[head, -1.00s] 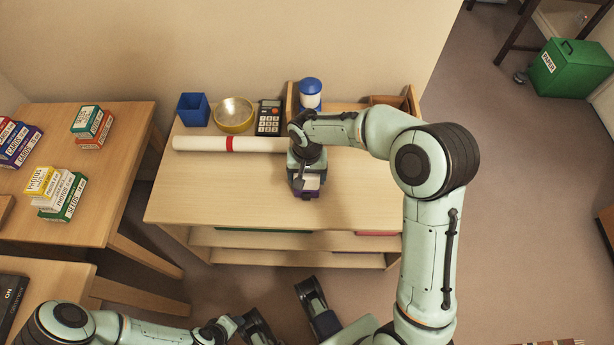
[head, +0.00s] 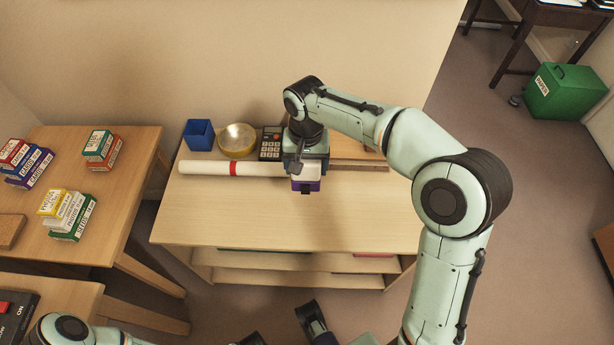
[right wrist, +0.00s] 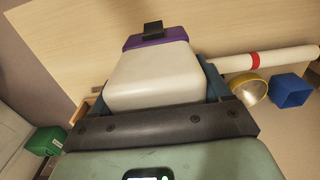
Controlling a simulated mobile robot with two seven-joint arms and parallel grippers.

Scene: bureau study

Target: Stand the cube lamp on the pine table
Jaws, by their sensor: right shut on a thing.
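The cube lamp (head: 306,171) has a pale white body and a purple end with a small black knob. In the right wrist view the lamp (right wrist: 155,75) sits between the fingers, purple end pointing away from the gripper. It appears held above the tabletop; the exact gap cannot be told. Only dark parts near my left arm show at the bottom edge, so the left gripper's state cannot be told.
A white roll with a red band (head: 205,168), blue cup (head: 198,134), yellow bowl (head: 238,139) and calculator (head: 270,148) line the back. Card boxes (head: 70,215) stand on the left table (head: 120,205). The table's front is clear. A green bin (head: 565,92) stands far right.

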